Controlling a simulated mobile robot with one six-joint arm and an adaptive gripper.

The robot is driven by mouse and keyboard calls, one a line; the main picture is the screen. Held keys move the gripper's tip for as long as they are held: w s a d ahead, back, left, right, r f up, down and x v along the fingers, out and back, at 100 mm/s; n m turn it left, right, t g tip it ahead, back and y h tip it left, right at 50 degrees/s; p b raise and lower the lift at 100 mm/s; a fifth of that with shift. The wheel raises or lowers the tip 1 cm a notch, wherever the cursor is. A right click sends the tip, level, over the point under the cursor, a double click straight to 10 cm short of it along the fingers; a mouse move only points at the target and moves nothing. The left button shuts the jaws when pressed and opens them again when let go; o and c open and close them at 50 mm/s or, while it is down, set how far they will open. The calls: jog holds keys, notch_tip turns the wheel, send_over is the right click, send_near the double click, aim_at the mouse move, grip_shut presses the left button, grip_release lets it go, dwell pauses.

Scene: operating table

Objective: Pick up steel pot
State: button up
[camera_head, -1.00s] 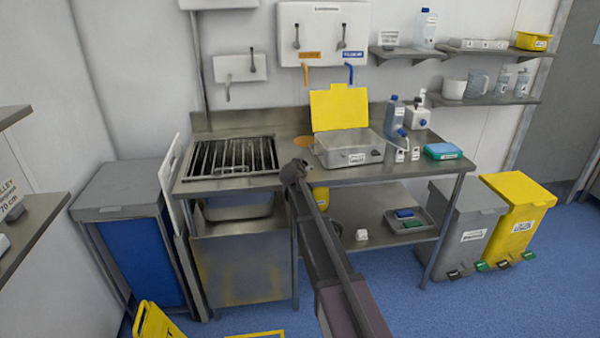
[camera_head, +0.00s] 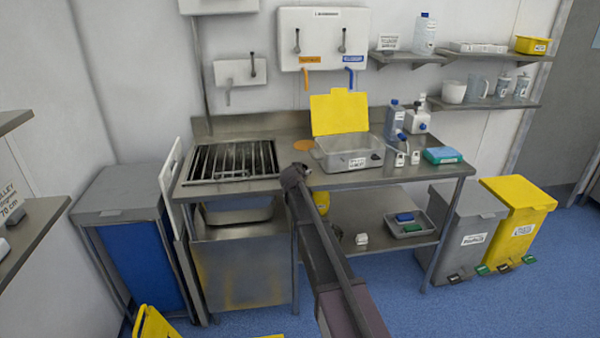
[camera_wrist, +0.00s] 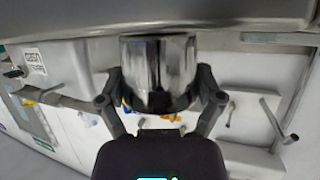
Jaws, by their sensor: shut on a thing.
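A shiny steel pot (camera_wrist: 158,68) shows in the wrist view as a short bright cylinder with streaked reflections. My gripper (camera_wrist: 160,92) is shut on it, with one finger on each side. In the head view my gripper (camera_head: 294,174) is at the front edge of the steel worktop (camera_head: 290,147), between the slatted rack and the steel box. The pot cannot be made out there; my own wrist and arm hide that spot.
The slatted rack (camera_head: 232,160) is left of my gripper. A steel box (camera_head: 345,164) with a raised yellow lid is close on the right, with bottles (camera_head: 394,120) beyond it. A grey surface (camera_wrist: 150,18) crosses the top of the wrist view.

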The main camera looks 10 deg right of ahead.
jog(key=shift+r+p, duration=1.5)
jog(key=shift+r, duration=0.1)
jog(key=s+r+p, duration=0.1)
jog(key=s, duration=1.5)
jog(key=shift+a+r, duration=0.3)
jog(key=shift+a, duration=0.15)
